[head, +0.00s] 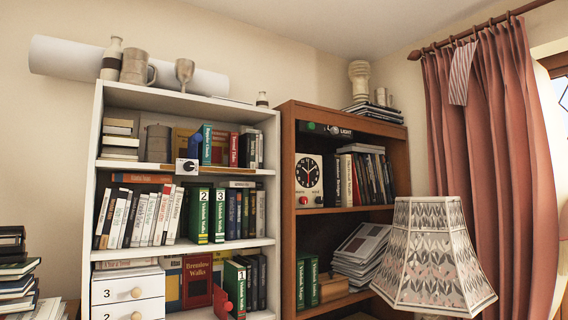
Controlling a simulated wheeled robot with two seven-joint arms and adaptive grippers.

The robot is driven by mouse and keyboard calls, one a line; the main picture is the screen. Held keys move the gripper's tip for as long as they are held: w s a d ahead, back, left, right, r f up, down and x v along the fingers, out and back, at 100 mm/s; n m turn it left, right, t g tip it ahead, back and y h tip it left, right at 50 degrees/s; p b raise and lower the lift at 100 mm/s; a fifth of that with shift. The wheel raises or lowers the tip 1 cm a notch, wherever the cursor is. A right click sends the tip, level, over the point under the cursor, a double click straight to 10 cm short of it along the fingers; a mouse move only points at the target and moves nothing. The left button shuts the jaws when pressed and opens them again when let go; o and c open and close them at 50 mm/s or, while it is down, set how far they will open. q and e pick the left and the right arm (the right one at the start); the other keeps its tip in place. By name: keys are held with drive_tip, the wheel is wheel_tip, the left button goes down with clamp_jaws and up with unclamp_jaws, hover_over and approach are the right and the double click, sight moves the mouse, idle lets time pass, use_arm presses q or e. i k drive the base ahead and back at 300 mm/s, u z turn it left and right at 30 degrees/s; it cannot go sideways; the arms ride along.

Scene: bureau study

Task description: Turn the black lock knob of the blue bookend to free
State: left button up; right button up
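A small white plate with a round black knob (188,167) sits at the front edge of the upper shelf of the white bookcase. The knob's pointer is too small to read. Behind and above the plate, a blue and yellow upright piece (182,142) stands left of a row of books; I cannot tell whether this is the blue bookend or how it joins the plate. Neither of my grippers is in view.
The white bookcase (92,165) holds several books, drawers (128,290) and a red bookend (221,300). A brown bookcase (287,150) with a clock (309,173) stands to its right. A patterned lampshade (432,258) blocks the front right. A book stack (15,275) is at left.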

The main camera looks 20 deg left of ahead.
sight(189, 166)
drive_tip(key=z, duration=0.15)
drive_tip(key=k, duration=0.4)
drive_tip(key=z, duration=0.35)
drive_tip(key=i, duration=1.3)
drive_tip(key=u, duration=0.65)
